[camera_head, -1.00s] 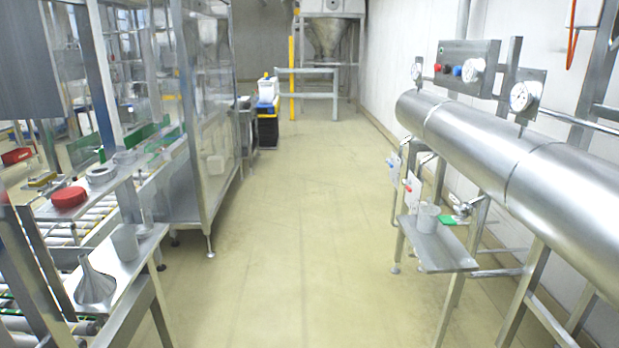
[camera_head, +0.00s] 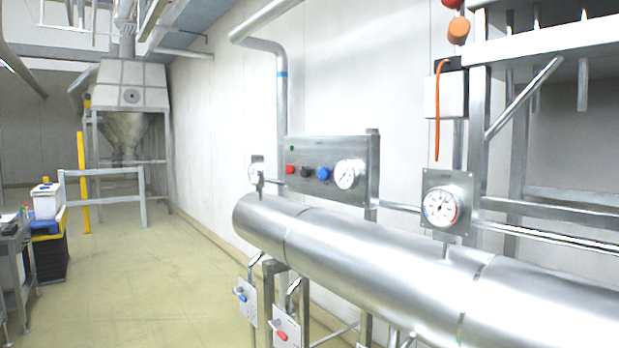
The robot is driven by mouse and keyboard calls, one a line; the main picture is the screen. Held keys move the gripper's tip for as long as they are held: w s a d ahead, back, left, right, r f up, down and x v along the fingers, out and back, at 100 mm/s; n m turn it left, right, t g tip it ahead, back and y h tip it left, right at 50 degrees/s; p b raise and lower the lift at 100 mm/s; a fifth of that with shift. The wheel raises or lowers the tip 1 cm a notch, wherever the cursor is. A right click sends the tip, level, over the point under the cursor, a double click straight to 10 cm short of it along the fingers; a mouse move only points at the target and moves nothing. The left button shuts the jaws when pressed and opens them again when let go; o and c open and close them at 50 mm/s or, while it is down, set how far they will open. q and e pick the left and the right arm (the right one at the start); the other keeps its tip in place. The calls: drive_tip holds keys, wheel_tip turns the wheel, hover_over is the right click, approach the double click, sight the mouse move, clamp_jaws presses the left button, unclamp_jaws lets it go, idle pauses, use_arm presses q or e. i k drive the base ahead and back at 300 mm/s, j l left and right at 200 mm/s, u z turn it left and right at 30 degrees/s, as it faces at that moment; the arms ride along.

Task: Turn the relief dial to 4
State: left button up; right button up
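A grey control panel (camera_head: 335,166) is mounted above a large steel pipe, right of the middle. It carries a red button (camera_head: 290,169), a black knob (camera_head: 306,172), a blue button (camera_head: 324,173) and a round white dial (camera_head: 347,175). A larger white round gauge (camera_head: 440,207) sits on its own steel plate to the right. A smaller gauge (camera_head: 256,172) stands at the pipe's far end. I cannot tell which of these is the relief dial, and their numbers are too small to read. Neither of my grippers is in view.
The steel pipe (camera_head: 370,251) runs along the right wall. Below it hang small plates with a blue knob (camera_head: 240,294) and a red knob (camera_head: 282,335). A yellow post (camera_head: 83,185) and a grey rail stand far left.

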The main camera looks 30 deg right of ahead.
sight(324, 173)
drive_tip(key=i+z, duration=0.45)
drive_tip(key=i+j+z, duration=0.15)
drive_tip(key=i+z, duration=0.15)
drive_tip(key=z, duration=0.15)
drive_tip(key=i+j+z, duration=0.25)
drive_tip(key=z, duration=0.2)
drive_tip(key=i+j+z, duration=0.45)
drive_tip(key=k+l, duration=0.05)
